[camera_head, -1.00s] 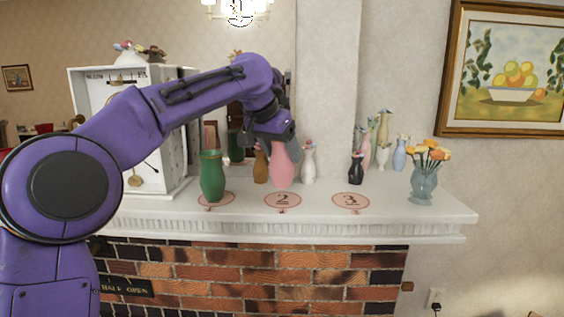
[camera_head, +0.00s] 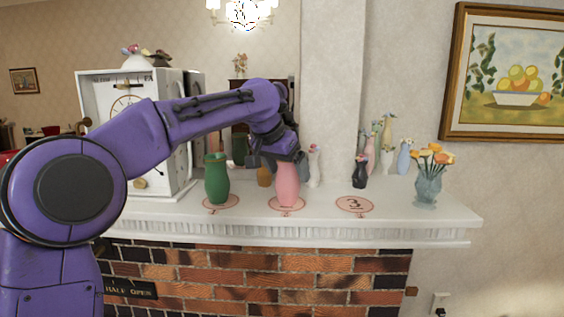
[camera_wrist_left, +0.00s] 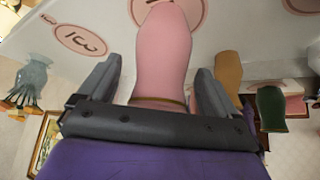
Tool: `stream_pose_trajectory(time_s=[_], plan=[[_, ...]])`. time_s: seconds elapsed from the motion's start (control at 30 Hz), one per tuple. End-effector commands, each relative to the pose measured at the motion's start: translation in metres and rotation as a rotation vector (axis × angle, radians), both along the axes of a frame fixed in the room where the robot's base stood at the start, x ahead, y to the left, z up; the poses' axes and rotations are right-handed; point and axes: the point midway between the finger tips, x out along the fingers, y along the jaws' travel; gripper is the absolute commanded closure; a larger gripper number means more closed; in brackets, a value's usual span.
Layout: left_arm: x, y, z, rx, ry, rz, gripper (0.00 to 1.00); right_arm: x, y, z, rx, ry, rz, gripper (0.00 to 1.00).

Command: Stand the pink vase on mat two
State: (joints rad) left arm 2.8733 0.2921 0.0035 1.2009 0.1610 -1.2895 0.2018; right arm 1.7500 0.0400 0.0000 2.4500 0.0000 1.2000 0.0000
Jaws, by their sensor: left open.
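The pink vase (camera_head: 287,186) stands upright with its base on mat two (camera_head: 287,204), on the white mantel. It covers most of the mat. In the left wrist view the pink vase (camera_wrist_left: 163,52) runs up the middle, its base end over the edge of mat two (camera_wrist_left: 140,6). My left gripper (camera_head: 277,161) is at the vase's upper part. It is open, one finger on each side of the neck, with gaps visible in the wrist view. The vase's mouth is hidden behind the gripper. My right gripper is not in view.
A green vase (camera_head: 217,180) stands on mat one (camera_head: 222,203) just left. An ochre vase (camera_head: 264,176) and white vase (camera_head: 314,170) are close behind. Mat three (camera_head: 355,204) is bare, with a black vase (camera_head: 360,173) behind it. A blue flower vase (camera_head: 429,186) stands right.

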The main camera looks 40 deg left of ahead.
Motion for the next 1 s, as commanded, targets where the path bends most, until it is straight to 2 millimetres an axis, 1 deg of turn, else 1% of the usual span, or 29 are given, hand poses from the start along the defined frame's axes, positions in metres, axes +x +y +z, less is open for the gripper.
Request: stream_pose_trajectory(time_s=[0.07,0.27,0.3,0.37,0.43,0.5,0.67,1.0], plan=[[-0.006,0.0,0.011,0.0,-0.005,0.0,0.08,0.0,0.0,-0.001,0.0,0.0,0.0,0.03],[-0.034,0.001,0.054,0.001,-0.006,0.0,0.08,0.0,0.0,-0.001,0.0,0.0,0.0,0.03],[-0.037,0.001,0.055,0.001,-0.008,0.001,0.08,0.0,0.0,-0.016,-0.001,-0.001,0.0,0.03],[-0.045,0.002,0.066,0.001,-0.007,0.001,0.08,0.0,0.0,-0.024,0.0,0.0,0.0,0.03],[-0.053,0.002,0.083,0.001,-0.005,0.001,0.08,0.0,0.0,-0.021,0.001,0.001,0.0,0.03],[-0.058,0.002,0.092,0.0,-0.003,-0.001,0.08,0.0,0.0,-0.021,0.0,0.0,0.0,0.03],[-0.064,0.002,0.1,0.0,-0.002,0.0,0.08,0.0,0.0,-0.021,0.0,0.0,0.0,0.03],[-0.063,0.002,0.1,0.0,-0.002,-0.001,0.08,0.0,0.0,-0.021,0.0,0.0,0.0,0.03]])
